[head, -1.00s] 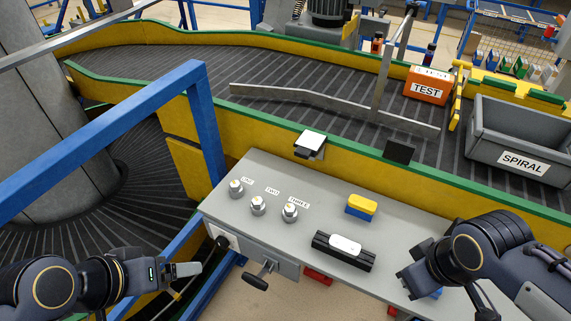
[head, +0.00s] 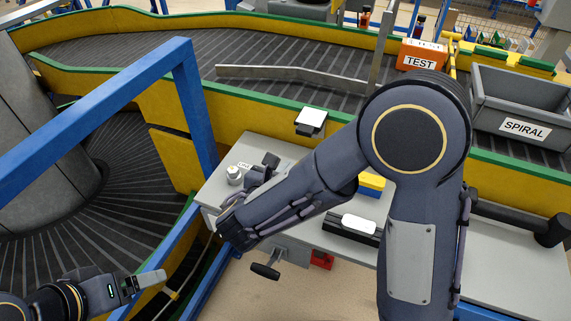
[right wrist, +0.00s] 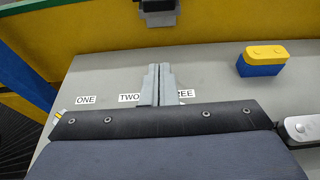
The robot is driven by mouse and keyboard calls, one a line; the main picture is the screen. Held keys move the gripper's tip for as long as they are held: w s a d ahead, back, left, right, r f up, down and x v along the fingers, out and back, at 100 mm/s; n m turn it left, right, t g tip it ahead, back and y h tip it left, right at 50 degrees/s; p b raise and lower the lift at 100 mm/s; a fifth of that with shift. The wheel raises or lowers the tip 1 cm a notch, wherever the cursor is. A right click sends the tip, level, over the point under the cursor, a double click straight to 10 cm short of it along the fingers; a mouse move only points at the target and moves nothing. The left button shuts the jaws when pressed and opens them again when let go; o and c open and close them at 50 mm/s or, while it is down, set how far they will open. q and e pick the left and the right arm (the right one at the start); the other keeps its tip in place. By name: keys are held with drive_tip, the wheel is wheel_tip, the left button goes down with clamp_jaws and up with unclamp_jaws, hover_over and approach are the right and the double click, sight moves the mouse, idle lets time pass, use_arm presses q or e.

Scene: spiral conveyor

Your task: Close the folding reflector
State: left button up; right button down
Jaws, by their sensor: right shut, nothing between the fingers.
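The folding reflector is probably the small piece with a white plate (head: 312,115) and a dark bracket on the conveyor's near side wall. The plate appears tilted outward; its exact fold angle I cannot tell. In the right wrist view a dark bracket, probably the same piece (right wrist: 158,12), is cut off by the top edge. My right gripper (right wrist: 160,68) is shut and empty above the panel, short of that bracket. In the head view my right gripper (head: 268,165) is over the knob area, partly hidden by its own wrist. My left gripper (head: 150,280) is low at left, away from the panel.
A blue frame post (head: 195,110) stands left. An orange TEST box (head: 422,55) and grey SPIRAL bin (head: 525,128) are at right.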

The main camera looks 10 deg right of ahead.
sight(310, 122)
drive_tip(key=x, duration=0.7)
drive_tip(key=shift+w+d+f, duration=0.2)
drive_tip(key=shift+d, duration=0.05)
drive_tip(key=shift+r+p, duration=0.85)
drive_tip(key=shift+r, duration=1.2)
